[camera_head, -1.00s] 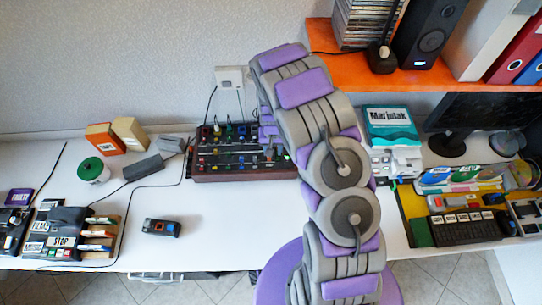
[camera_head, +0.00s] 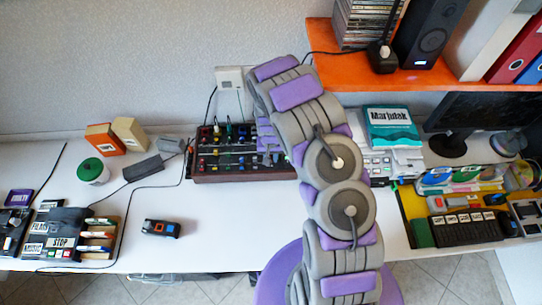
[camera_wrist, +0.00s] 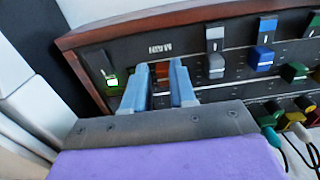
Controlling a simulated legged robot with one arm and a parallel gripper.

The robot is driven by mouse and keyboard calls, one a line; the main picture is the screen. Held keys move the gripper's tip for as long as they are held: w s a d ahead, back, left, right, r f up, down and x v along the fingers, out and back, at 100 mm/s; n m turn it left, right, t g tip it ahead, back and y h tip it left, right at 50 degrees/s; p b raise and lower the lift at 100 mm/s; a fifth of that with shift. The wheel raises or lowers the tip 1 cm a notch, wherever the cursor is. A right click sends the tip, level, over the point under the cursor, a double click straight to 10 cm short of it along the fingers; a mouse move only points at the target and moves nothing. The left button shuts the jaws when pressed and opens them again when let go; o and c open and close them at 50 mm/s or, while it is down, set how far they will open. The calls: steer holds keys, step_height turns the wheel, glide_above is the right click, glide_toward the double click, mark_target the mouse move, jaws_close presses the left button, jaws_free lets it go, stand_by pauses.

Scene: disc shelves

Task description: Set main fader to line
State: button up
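The mixer (camera_head: 232,178) is a dark console with wooden sides on the white desk, holding rows of coloured sliders and knobs. In the wrist view its panel (camera_wrist: 205,88) fills the upper part. My gripper (camera_wrist: 159,74) has two blue-grey fingers apart, one on each side of an orange-red fader cap (camera_wrist: 163,72) near the panel's left end. I see a small gap beside the cap; contact is not clear. The cap's lower part and the panel below it are hidden by my gripper. In the head view my arm covers the mixer's right end.
Blue and green caps and plugged cables lie further right. An orange shelf (camera_head: 345,70) hangs above the desk at the right.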

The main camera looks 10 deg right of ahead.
steer(key=shift+a, duration=0.45)
steer(key=c, duration=0.3)
steer(key=shift+d, duration=0.35)
jaws_close()
steer(key=shift+a, duration=0.15)
steer(key=shift+w+d+b, duration=0.2)
steer(key=shift+w+d, duration=0.05)
steer(key=shift+w, duration=0.7)
steer(key=shift+w+d+b, duration=0.2)
steer(key=shift+w, duration=0.7)
steer(key=o, duration=0.8)
jaws_free()
steer(key=shift+c, duration=0.2)
